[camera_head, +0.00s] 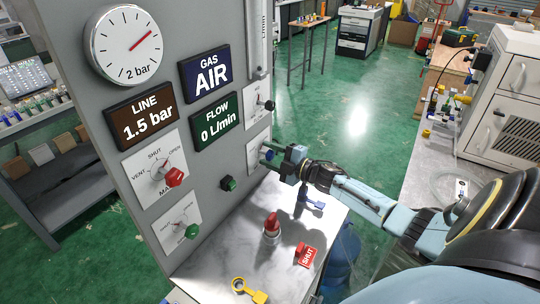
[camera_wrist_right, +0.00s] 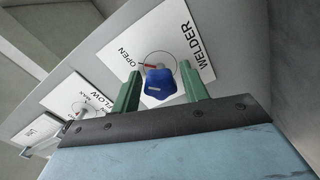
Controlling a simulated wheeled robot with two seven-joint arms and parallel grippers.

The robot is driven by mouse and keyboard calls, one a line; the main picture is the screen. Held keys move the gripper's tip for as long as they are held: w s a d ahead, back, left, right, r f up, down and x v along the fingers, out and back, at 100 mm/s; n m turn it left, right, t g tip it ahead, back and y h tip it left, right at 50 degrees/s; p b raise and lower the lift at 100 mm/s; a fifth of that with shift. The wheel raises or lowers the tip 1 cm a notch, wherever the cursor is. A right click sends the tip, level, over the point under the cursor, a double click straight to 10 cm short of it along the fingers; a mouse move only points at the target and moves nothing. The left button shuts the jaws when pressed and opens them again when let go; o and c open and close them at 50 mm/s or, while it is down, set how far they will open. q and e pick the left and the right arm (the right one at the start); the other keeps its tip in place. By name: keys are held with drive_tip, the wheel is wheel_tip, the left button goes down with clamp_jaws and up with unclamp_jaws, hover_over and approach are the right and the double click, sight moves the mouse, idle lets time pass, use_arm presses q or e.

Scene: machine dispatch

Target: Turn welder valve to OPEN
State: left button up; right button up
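The blue welder valve knob (camera_wrist_right: 160,84) sits on a white plate (camera_wrist_right: 178,35) marked WELDER and OPEN. A small red mark shows beside the knob on the OPEN side. In the head view the knob (camera_head: 267,154) is mostly covered by my right gripper (camera_head: 274,155). In the right wrist view my right gripper (camera_wrist_right: 161,85) has its two green fingers on either side of the knob, with narrow gaps showing. I cannot tell whether either finger touches it. My left gripper is not in view.
The grey panel (camera_head: 222,200) carries a pressure gauge (camera_head: 133,44), a red knob (camera_head: 174,177), a green knob (camera_head: 192,231) and AIR, LINE and FLOW displays. Below, a red-topped beacon (camera_head: 272,225), a red SHUT tag (camera_head: 306,255) and a yellow tag (camera_head: 250,290) rest on the ledge.

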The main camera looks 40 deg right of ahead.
drive_tip(key=shift+o, duration=0.5)
drive_tip(key=shift+s+d+f, duration=0.1)
drive_tip(key=shift+s+d, duration=0.05)
drive_tip(key=shift+s, duration=0.45)
drive_tip(key=v, duration=1.2)
drive_tip(key=shift+s, duration=0.1)
